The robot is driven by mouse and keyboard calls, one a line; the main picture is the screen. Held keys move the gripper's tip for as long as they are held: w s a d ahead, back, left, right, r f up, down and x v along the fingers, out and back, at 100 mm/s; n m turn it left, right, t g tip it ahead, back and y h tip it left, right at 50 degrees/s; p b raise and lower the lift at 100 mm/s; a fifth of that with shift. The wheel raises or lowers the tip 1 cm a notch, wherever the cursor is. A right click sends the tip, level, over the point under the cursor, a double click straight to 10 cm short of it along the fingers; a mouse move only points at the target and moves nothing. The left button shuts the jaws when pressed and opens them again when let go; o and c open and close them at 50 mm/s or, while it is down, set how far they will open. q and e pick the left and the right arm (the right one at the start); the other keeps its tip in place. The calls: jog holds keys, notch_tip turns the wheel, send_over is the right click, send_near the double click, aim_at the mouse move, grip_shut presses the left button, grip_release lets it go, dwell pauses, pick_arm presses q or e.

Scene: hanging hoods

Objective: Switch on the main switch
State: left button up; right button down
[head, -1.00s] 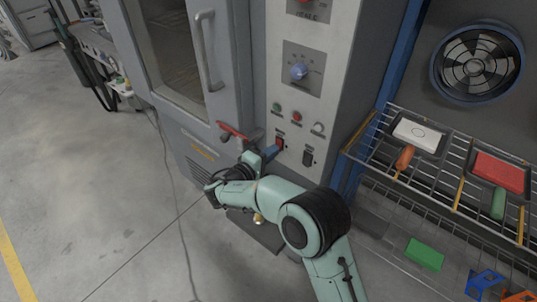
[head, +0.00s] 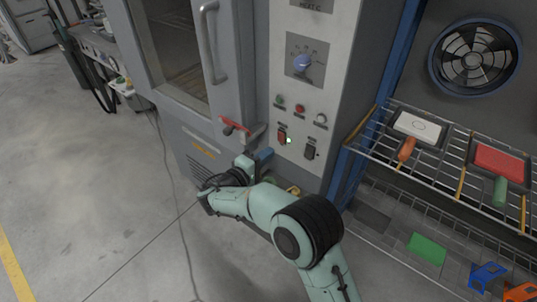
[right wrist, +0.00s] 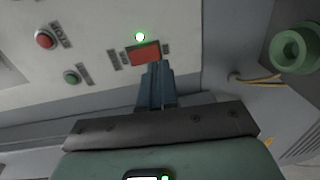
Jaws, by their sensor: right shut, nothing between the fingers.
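The main switch is a red rocker (head: 282,138) low on the grey control panel in the head view. My right gripper (head: 264,154) is shut and empty, just below and left of the switch in the head view. Its blue fingers also show in the right wrist view (right wrist: 155,72); whether they touch the rocker I cannot tell. My left gripper is not in view.
A black switch (head: 310,150), small buttons and a blue knob (head: 302,64) share the panel. A red handle (head: 234,125) sits on the cabinet door just left of my gripper. A wire rack (head: 390,150) with trays stands at right. Open floor lies left.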

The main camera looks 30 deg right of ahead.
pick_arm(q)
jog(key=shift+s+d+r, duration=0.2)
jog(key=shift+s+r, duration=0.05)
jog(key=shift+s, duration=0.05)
pick_arm(e)
jog(key=f+v, duration=0.2)
jog(key=v, duration=0.7)
jog(key=shift+s+a, duration=0.2)
jog(key=shift+a, duration=0.2)
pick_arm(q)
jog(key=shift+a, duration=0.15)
